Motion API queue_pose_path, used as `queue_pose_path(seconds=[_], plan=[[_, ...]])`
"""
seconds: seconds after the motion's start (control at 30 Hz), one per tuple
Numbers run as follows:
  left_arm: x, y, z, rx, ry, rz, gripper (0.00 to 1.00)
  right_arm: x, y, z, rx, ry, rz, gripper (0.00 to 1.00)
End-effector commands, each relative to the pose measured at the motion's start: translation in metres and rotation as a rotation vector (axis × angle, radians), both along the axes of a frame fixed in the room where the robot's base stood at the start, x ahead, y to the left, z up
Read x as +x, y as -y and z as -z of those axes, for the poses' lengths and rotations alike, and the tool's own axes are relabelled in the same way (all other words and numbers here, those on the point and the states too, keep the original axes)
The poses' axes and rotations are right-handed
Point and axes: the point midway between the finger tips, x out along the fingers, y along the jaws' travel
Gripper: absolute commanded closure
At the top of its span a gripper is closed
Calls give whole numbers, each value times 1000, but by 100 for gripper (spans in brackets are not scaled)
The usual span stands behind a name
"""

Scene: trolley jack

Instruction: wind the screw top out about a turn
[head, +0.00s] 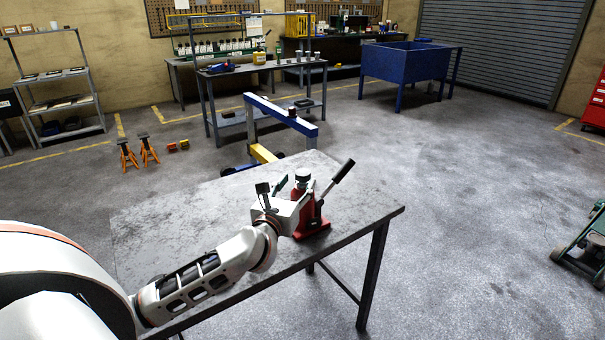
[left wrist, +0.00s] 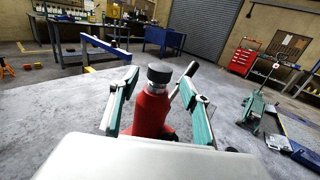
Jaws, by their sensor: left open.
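A red bottle jack (head: 309,216) stands upright near the right end of the grey metal table (head: 190,212). Its dark round screw top (head: 302,175) shows above the red body, and a dark handle (head: 343,171) slants up to the right. My left gripper (head: 288,190) is at the jack's left side. In the left wrist view, its two green-padded fingers (left wrist: 160,105) stand apart on either side of the red jack body (left wrist: 152,112), with the dark screw top (left wrist: 160,74) between and above. I cannot tell whether either finger touches the jack. My right gripper is not in view.
A blue and white hoist frame (head: 282,115) stands just behind the table. Orange axle stands (head: 128,155) are on the floor at left. A blue bin (head: 405,62) stands further back. A green trolley jack (head: 590,245) is at far right. The floor right of the table is clear.

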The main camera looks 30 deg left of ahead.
Motion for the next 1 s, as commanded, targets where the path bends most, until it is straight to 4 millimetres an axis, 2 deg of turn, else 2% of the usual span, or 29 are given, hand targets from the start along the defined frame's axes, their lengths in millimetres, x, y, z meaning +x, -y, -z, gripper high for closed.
queue_pose_path(seconds=[0.1,0.3,0.47,0.7,0.73,0.87,1.0], plan=[[20,-5,-1,-1,1,-1,53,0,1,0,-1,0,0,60],[44,-11,0,0,1,0,53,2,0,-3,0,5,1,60],[51,-12,0,0,1,1,53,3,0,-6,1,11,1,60],[52,-13,0,0,0,1,53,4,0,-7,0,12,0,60],[52,-13,0,0,0,1,58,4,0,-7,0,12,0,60],[52,-13,0,0,1,1,92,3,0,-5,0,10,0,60],[52,-13,0,0,1,1,92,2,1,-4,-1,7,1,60]])
